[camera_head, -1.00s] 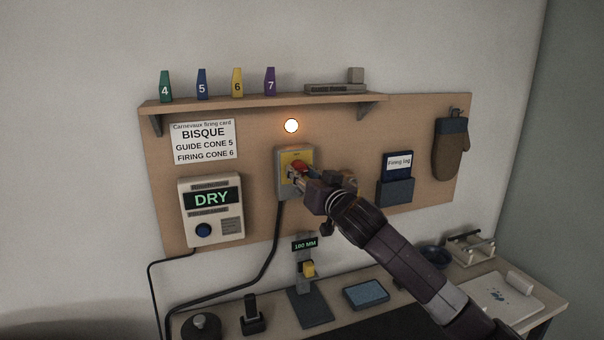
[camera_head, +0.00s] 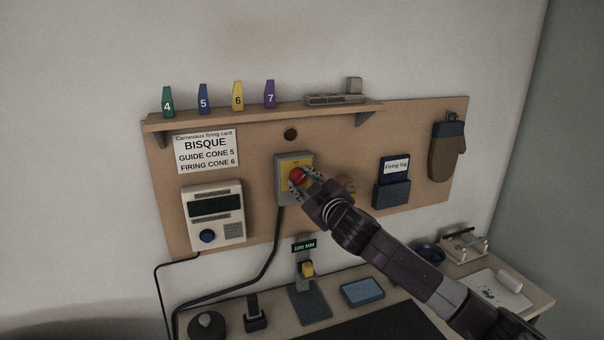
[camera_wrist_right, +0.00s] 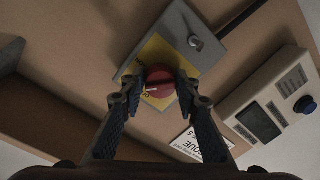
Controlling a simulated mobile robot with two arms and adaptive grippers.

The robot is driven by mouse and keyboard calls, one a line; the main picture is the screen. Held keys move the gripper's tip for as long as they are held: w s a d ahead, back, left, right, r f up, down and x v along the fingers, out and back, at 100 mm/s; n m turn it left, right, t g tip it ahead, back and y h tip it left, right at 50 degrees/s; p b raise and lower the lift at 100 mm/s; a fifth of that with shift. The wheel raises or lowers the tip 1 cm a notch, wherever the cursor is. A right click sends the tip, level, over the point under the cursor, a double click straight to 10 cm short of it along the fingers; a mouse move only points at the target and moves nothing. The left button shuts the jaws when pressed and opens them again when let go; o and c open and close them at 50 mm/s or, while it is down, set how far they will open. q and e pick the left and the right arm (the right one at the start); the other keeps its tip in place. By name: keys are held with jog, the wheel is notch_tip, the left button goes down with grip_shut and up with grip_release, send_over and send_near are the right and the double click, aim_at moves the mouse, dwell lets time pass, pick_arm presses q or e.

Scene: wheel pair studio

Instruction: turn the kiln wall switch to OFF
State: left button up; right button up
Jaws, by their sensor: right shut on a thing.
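The kiln wall switch is a grey box (camera_head: 281,195) with a yellow plate (camera_head: 287,166) and a red knob (camera_head: 298,176), fixed to the brown board. My right gripper (camera_head: 304,184) comes in from the lower right, its fingers on the red knob. In the right wrist view the gripper (camera_wrist_right: 158,92) has a finger at each side of the red knob (camera_wrist_right: 159,82), shut on it. The knob's dark line shows there, lying roughly level in the picture. My left gripper is not in view.
A dark round lamp (camera_head: 291,134) sits above the switch. A controller (camera_head: 213,215) with a blank display hangs to the left. A firing log holder (camera_head: 392,192) and a mitt (camera_head: 447,155) hang to the right. A shelf (camera_head: 262,113) with numbered cones runs above.

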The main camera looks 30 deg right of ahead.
jog(key=n+p, duration=0.2)
jog(key=n, duration=0.1)
jog(key=shift+r, duration=0.25)
jog(key=n+p, duration=0.2)
jog(key=n, duration=0.2)
jog(key=shift+f+p, duration=0.1)
jog(key=shift+p, duration=0.25)
jog(key=shift+n+h, duration=0.4)
jog(key=o, duration=1.2)
jog(key=shift+c, duration=0.2)
jog(key=v, duration=1.2)
